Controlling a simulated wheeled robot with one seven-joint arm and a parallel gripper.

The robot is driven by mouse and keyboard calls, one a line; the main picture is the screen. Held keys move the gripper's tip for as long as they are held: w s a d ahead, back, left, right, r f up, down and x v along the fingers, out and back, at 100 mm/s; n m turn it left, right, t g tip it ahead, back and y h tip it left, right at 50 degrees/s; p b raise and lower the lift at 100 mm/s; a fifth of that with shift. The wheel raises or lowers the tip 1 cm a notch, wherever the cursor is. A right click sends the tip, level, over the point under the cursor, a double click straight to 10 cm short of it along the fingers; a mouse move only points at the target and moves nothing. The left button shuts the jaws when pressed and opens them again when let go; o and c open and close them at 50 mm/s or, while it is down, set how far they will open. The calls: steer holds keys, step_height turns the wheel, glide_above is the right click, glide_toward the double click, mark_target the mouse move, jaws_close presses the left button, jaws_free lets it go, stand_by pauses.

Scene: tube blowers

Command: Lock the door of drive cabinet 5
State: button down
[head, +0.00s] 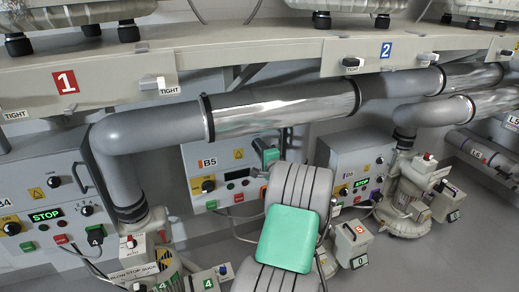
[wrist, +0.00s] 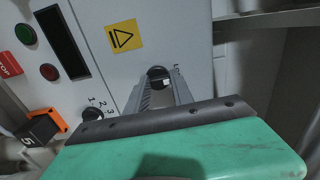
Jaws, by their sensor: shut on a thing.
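Drive cabinet 5 (head: 203,160), marked B5, stands behind my arm in the head view; its right part is hidden. Its grey front (wrist: 185,25) fills much of the wrist view, and I see no open gap at the door. A small round black lock knob (wrist: 158,72) with a pale insert sits on that front, beside lettering too small to read. My gripper (wrist: 160,80) has a fingertip on each side of the knob and is shut on it. In the head view, only the green body of my gripper (head: 266,152) shows by the cabinet; the fingertips are hidden.
The cabinet has a dark display (wrist: 60,42), a 1-2-3 selector (wrist: 92,113) and an orange-black plug (wrist: 42,128) near my gripper. A large grey pipe (head: 270,112) runs just above. Cabinet B4 (head: 35,200) shows STOP at left; another cabinet (head: 350,155) stands right.

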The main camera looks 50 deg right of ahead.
steer(key=c, duration=1.1)
jaws_free()
steer(key=v, duration=0.7)
steer(key=shift+s+a+p, duration=0.2)
steer(key=shift+s+p, duration=0.15)
